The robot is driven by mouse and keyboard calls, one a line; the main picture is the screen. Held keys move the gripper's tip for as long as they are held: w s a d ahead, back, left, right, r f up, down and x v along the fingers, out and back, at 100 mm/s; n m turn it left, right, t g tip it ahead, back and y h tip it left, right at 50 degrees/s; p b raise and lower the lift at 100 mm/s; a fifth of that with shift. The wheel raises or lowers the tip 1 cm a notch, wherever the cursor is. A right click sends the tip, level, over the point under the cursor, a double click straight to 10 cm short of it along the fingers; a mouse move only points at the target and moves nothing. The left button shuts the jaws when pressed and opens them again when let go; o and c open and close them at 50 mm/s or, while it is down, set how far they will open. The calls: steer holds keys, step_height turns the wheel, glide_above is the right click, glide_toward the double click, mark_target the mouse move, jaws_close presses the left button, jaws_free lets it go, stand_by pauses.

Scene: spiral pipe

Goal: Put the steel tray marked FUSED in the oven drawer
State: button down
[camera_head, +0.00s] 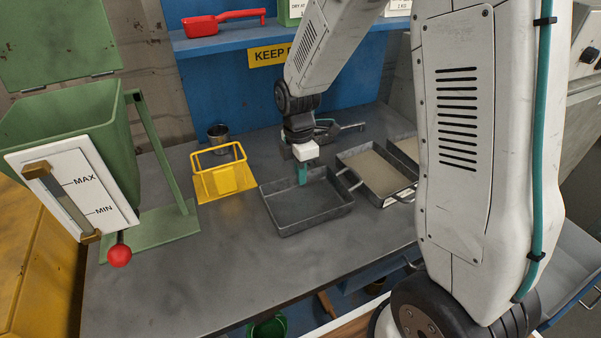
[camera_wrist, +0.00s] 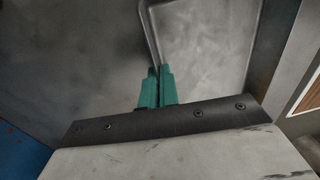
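A dark steel tray (camera_head: 318,207) with bare floor lies on the grey bench. A second steel tray (camera_head: 378,174) to its right holds pale, flat material, and a third (camera_head: 408,147) behind it is partly hidden by my arm. No FUSED mark is legible on any of them. My gripper (camera_head: 302,174) points down at the far rim of the empty tray.
A yellow frame (camera_head: 225,180) stands left of the empty tray, with a metal cup (camera_head: 218,134) behind. A green hopper (camera_head: 75,125) with a red knob (camera_head: 119,255) is at left. A red scoop (camera_head: 222,22) lies on the blue shelf. The bench front is clear.

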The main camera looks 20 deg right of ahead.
steer(key=c, duration=1.7)
jaws_free()
steer(key=shift+f, duration=0.1)
step_height(320, 180, up, 12)
steer(key=w, duration=0.1)
steer(key=s+r+m, duration=0.3)
steer(key=s+m, duration=0.3)
steer(key=s, duration=0.2)
steer(key=s+d+r+m+t, duration=0.1)
steer(key=s+r+m, duration=0.2)
steer(key=s+m, duration=0.3)
steer(key=s+r+m+t, duration=0.1)
steer(key=s+r+m, duration=0.1)
steer(key=s+m, duration=0.4)
steer(key=shift+s+d+r, duration=0.15)
steer(key=shift+s, duration=0.8)
steer(key=shift+s+d+r, duration=0.1)
steer(key=shift+s, duration=0.9)
steer(key=shift+s+d+r, duration=0.15)
steer(key=shift+s, duration=0.8)
steer(key=shift+o, duration=0.6)
steer(key=shift+t, duration=0.3)
